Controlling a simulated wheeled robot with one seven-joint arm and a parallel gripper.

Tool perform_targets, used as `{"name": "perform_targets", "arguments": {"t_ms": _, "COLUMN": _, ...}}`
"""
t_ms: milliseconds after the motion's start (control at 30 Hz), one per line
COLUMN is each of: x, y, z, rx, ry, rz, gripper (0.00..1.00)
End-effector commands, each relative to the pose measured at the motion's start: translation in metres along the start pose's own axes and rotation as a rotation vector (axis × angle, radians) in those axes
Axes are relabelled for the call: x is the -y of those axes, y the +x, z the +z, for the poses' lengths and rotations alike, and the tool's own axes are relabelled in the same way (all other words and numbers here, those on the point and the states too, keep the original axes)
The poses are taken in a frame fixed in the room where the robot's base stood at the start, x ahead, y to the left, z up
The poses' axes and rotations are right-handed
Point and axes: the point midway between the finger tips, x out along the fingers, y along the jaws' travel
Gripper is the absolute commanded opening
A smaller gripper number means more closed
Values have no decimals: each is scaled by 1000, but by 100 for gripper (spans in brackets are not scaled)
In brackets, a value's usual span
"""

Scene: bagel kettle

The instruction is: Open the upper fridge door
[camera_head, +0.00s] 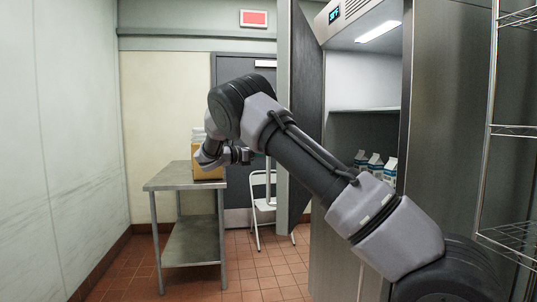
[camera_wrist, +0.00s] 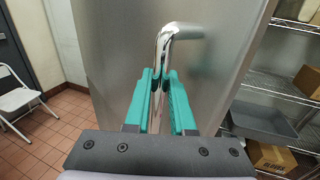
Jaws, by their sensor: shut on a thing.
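The fridge door (camera_head: 306,110) stands swung open in the head view, seen nearly edge-on. Behind it the lit fridge interior (camera_head: 365,80) shows a shelf and several milk cartons (camera_head: 375,165). In the wrist view the brushed metal door (camera_wrist: 115,40) fills the middle, with a shiny bent bar handle (camera_wrist: 183,32) on it. The green fingers of my gripper (camera_wrist: 161,90) are closed around the upright part of this handle. In the head view my gripper (camera_head: 240,155) is small and far off, left of the door, and its hold on the handle cannot be made out there.
A steel table (camera_head: 180,179) with a cardboard box (camera_head: 208,172) stands at the left. A white folding chair (camera_head: 262,190) is near the grey back door. Wire shelves (camera_head: 512,130) stand at the right.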

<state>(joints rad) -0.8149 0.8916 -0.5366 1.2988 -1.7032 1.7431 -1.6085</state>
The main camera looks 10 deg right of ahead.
Motion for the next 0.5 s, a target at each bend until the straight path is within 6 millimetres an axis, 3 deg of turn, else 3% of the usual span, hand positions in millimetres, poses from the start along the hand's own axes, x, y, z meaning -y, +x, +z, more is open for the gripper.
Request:
{"name": "perform_targets", "arguments": {"t_ms": 100, "x": 0, "y": 1, "z": 1, "rx": 2, "ry": 1, "rz": 1, "gripper": 0}}
{"name": "perform_targets", "arguments": {"t_ms": 133, "x": 0, "y": 1, "z": 1, "rx": 2, "ry": 1, "rz": 1, "gripper": 26}}
{"name": "perform_targets", "arguments": {"t_ms": 200, "x": 0, "y": 1, "z": 1, "rx": 2, "ry": 1, "rz": 1, "gripper": 52}}
{"name": "perform_targets", "arguments": {"t_ms": 500, "x": 0, "y": 0, "z": 1, "rx": 1, "ry": 1, "rz": 1, "gripper": 52}}
